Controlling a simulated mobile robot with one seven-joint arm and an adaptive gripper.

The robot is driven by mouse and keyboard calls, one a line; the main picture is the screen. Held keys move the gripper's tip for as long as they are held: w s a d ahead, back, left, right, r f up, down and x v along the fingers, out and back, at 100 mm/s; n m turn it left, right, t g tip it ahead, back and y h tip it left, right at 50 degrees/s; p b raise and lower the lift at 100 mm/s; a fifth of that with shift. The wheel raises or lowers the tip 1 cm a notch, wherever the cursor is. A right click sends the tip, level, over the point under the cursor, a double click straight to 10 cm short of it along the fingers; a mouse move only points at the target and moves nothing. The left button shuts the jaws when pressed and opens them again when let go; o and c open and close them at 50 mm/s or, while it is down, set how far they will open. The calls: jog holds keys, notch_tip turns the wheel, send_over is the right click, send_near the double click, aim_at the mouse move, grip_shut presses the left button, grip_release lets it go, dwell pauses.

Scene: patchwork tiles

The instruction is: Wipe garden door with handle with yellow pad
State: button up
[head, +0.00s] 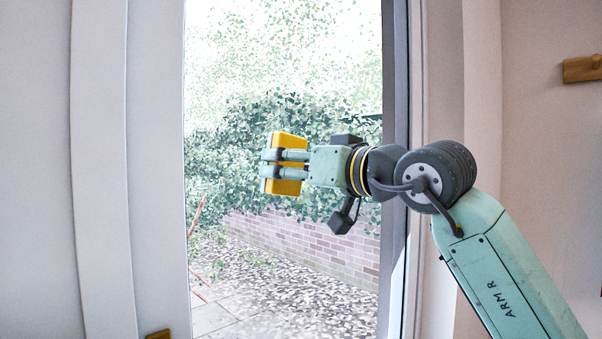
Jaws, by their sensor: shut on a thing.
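The yellow pad (287,142) is a small block held upright in my gripper (270,171), whose fingers are closed around it. The pad is left of centre, in front of the glass of the garden door (300,60). I cannot tell whether the pad touches the glass. The fingers cover part of the pad. My arm reaches in from the lower right. No door handle can be made out clearly.
A pale frame (155,120) borders the glass on the left and a dark grey frame (396,60) on the right. A brown wooden piece (582,68) sticks out on the right wall. Ivy, a brick wall and paving show through the glass.

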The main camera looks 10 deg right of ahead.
aim_at(238, 168)
jog(key=shift+s+a+b, duration=0.4)
jog(key=shift+s+a, duration=0.35)
jog(key=shift+a, duration=0.3)
jog(key=shift+s+a+b, duration=0.45)
jog(key=shift+s+a, duration=0.25)
jog(key=shift+a, duration=0.4)
jog(key=shift+s+a+b, duration=0.4)
jog(key=shift+s+a, duration=0.35)
jog(key=shift+a, duration=0.3)
jog(key=shift+v, duration=3)
jog(key=shift+d, duration=0.1)
jog(key=v, duration=0.3)
